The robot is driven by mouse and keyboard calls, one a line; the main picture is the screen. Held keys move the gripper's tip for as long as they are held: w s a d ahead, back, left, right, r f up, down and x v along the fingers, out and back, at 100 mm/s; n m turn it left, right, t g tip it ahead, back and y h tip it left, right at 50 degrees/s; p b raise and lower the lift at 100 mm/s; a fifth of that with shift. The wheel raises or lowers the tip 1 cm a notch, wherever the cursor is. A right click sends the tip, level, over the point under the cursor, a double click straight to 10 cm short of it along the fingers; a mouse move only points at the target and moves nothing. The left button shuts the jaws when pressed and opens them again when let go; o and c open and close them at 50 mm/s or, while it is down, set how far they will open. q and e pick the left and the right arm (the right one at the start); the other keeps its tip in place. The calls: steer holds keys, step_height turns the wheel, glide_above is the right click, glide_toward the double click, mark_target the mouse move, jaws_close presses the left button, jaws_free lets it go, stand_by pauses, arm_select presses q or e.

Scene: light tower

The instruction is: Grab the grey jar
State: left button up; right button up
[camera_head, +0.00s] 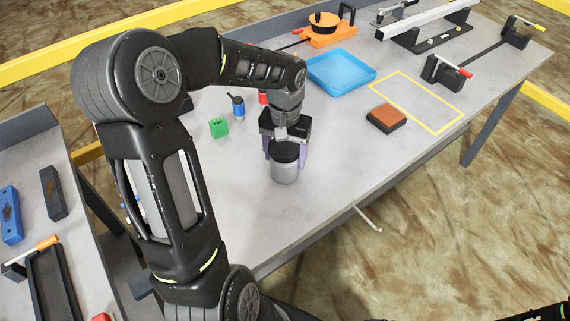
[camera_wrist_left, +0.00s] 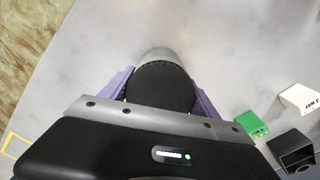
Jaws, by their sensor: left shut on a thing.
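The grey jar (camera_head: 285,172) has a black lid and stands upright at the near part of the grey table (camera_head: 340,185). My left gripper (camera_head: 287,155) comes down over it from behind, with its purple fingers on either side, shut on the jar. In the left wrist view the jar (camera_wrist_left: 158,85) lies between the two purple fingers of my left gripper (camera_wrist_left: 160,92). I cannot tell whether its base touches the table. My right gripper is not in view.
A green block (camera_head: 218,127) and a blue item (camera_head: 238,106) stand left of the jar. A blue tray (camera_head: 370,72), a brown-topped block (camera_head: 386,117) and a yellow-outlined rectangle (camera_head: 440,118) lie to the right.

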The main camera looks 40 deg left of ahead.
arm_select(q)
steer(key=shift+c, duration=1.2)
steer(key=shift+r, duration=0.1)
step_height(320, 180, up, 10)
steer(key=shift+b, duration=0.5)
steer(key=shift+w, duration=0.1)
